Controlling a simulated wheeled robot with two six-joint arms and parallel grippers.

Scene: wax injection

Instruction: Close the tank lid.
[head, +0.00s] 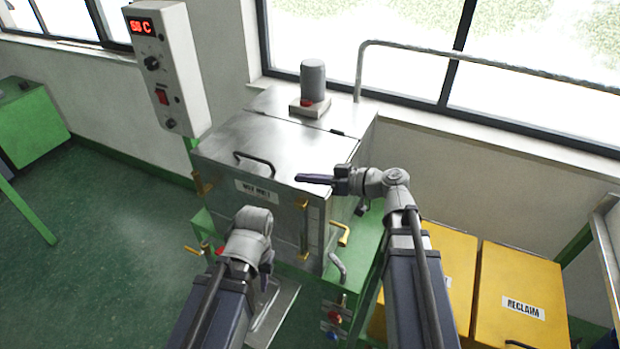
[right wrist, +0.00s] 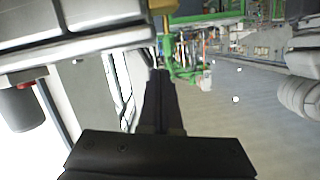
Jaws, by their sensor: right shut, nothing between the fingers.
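The metal wax tank (head: 275,219) stands in the middle of the head view with a "WAX MELT" label on its front. Its lid (head: 300,150) lies flat over the top, level with the rear section, and looks down. A dark bar handle (head: 254,163) is near the lid's front left. My right gripper (head: 314,179) is shut and empty, pointing left by the lid's front right corner; contact cannot be told. It also shows in the right wrist view (right wrist: 156,100). My left gripper (head: 266,280) hangs low before the tank, mostly hidden behind its own wrist; its jaws cannot be made out.
A grey motor (head: 313,80) stands on the tank's rear top. A control box (head: 166,66) reading about 50 C is at the left. Yellow bins, one labelled "RECLAIM" (head: 520,290), are at the right. A brass-coloured tap handle (head: 340,233) sticks out at the tank's right.

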